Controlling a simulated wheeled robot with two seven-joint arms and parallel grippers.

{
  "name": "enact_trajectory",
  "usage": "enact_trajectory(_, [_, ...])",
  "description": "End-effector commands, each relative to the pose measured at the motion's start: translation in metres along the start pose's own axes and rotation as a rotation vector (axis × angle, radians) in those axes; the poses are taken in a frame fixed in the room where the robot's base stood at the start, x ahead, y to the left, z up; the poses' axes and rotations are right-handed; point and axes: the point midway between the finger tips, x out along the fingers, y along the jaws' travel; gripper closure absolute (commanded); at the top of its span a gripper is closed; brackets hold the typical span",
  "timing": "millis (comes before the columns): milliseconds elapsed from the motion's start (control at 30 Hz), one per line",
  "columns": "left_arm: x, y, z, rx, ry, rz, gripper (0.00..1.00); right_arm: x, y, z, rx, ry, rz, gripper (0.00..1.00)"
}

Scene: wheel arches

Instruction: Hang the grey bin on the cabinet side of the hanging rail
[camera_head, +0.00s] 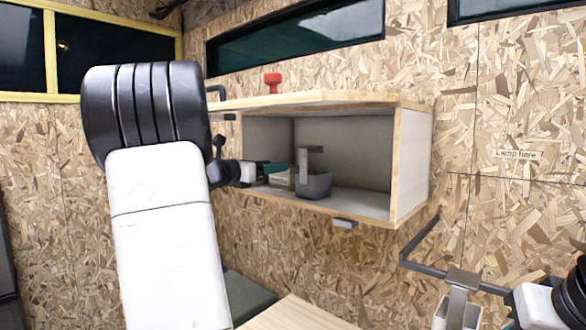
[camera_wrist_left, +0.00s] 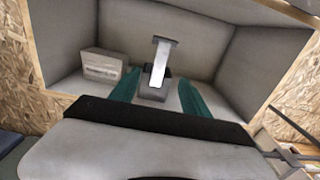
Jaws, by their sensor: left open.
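The grey bin (camera_head: 314,186), with a tall hook plate on it, stands upright on the open cabinet's (camera_head: 412,160) floor. My left gripper (camera_head: 277,167) reaches in from the left with its teal fingers open. In the left wrist view the bin (camera_wrist_left: 154,94) lies ahead, between the lines of the two fingers (camera_wrist_left: 158,84); I cannot tell whether they touch it. The dark hanging rail (camera_head: 414,262) sticks out from the wall right of and below the cabinet. A pale piece with a grey top (camera_head: 462,281) is at the rail. My right wrist shows at the lower right; its fingers are not clear.
A small pale box (camera_wrist_left: 103,66) stands left of the bin inside the cabinet. A red knob-like object (camera_head: 272,82) stands on the cabinet top. A grey block (camera_head: 344,223) sits under the cabinet's lower edge. A wooden surface (camera_head: 290,313) lies below.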

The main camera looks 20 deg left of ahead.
Motion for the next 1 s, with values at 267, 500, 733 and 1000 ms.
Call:
enact_trajectory(267, [0.034,-0.002,-0.001,0.001,0.002,-0.004,0.45,0.000,0.000,0.000,0.000,0.000,0.000,0.78])
enact_trajectory(500, [0.062,-0.002,-0.001,0.003,0.001,-0.004,0.45,0.000,0.000,0.000,0.000,0.000,0.000,0.78])
enact_trajectory(733, [0.090,-0.002,-0.001,0.003,0.003,-0.005,0.45,0.000,0.000,0.000,0.000,0.000,0.000,0.78])
enact_trajectory(1000, [0.121,-0.002,-0.001,0.003,0.002,-0.003,0.45,0.000,0.000,0.000,0.000,0.000,0.000,0.78])
